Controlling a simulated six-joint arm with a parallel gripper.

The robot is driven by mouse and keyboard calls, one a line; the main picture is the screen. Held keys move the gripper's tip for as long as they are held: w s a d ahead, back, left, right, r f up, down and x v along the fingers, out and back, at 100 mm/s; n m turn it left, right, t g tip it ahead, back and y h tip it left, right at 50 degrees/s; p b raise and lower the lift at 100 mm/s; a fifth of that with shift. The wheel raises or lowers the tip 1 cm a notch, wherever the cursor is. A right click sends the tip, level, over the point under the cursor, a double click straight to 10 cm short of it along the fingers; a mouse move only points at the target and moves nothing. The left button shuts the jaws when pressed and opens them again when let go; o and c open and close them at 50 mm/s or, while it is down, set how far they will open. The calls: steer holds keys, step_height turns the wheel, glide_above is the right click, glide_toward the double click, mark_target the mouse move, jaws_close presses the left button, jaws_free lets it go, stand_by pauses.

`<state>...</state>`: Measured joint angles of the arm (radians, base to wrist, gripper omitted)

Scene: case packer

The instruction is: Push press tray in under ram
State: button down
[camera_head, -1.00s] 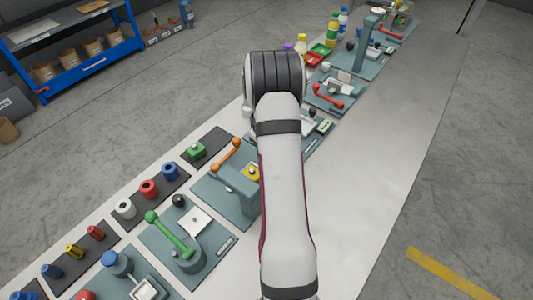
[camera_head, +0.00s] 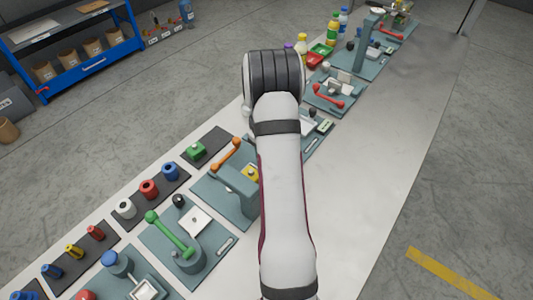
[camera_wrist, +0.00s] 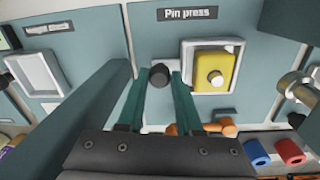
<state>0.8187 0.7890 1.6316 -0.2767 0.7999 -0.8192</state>
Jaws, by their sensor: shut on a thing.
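In the wrist view, a pale square tray (camera_wrist: 188,52) lies on the plate labelled "Pin press". A yellow block (camera_wrist: 214,68) with a light round pin sits in it. My gripper (camera_wrist: 162,76) is shut on a black knob (camera_wrist: 159,73) beside the tray. In the head view, the press has an orange lever (camera_head: 226,154) and a grey-blue column (camera_head: 236,187). The yellow block (camera_head: 250,174) shows partly there, beside my arm. My arm hides my gripper and most of the tray in the head view. I cannot make out the ram clearly.
A green-lever station (camera_head: 172,234) stands nearer on the bench, and a red-lever station (camera_head: 328,95) farther away. Blue, red and white spools (camera_head: 149,189) stand on a dark mat to the left. The right side of the bench (camera_head: 380,170) is clear.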

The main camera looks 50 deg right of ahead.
steer(key=a, duration=0.4)
steer(key=c, duration=0.8)
jaws_free()
steer(key=shift+c, duration=0.2)
step_height(320, 180, up, 16)
steer(key=shift+a, duration=0.4)
steer(key=shift+f, duration=0.1)
